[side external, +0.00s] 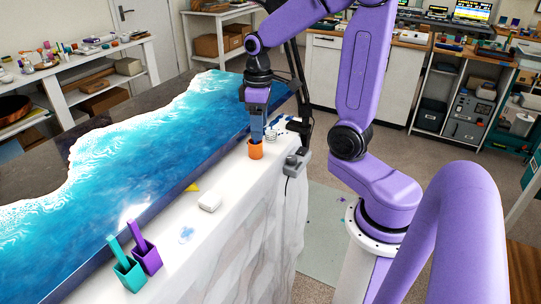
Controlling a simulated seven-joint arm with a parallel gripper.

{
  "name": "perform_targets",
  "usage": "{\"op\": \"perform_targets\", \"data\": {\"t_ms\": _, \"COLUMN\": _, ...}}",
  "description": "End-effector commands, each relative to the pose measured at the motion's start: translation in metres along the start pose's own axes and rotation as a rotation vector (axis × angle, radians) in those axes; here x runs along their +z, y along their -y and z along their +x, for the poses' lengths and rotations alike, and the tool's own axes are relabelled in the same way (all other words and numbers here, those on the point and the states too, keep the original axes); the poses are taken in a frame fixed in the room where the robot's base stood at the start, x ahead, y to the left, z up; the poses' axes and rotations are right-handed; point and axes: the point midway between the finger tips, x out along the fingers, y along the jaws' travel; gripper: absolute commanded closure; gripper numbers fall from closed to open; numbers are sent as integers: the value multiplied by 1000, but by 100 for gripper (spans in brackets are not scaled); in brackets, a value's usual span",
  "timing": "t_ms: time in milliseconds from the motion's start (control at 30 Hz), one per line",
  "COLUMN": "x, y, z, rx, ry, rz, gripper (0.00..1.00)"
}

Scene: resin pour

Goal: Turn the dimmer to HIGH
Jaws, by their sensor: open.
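A small grey box with a raised part on top (296,162) sits at the right edge of the white marble worktop, with a dark cable hanging from it. It looks like the dimmer, but its markings and setting are too small to read. My gripper (257,134) points down over the worktop, to the left of and above the grey box, apart from it. It is open. Its fingertips are just above or behind an orange cup (255,151). I cannot tell whether they touch it, and the space between the fingers is hard to see.
A blue resin slab (150,135) lies along the left. Small white items (271,123) and a dark stand are close behind my gripper. A white block (210,201), a yellow piece (191,188), a teal holder (130,274) and a purple holder (147,257) are nearer.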

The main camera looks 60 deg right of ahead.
Motion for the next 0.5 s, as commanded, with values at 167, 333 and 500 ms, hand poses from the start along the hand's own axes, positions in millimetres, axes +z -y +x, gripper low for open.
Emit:
{"op": "perform_targets", "data": {"t_ms": 167, "x": -1, "y": 16, "z": 0, "rx": 2, "ry": -1, "rz": -52, "gripper": 39}}
{"op": "perform_targets", "data": {"t_ms": 333, "x": 0, "y": 32, "z": 1, "rx": 3, "ry": -2, "rz": -100, "gripper": 39}}
{"op": "perform_targets", "data": {"t_ms": 500, "x": 2, "y": 47, "z": 1, "rx": 4, "ry": -3, "rz": -148, "gripper": 39}}
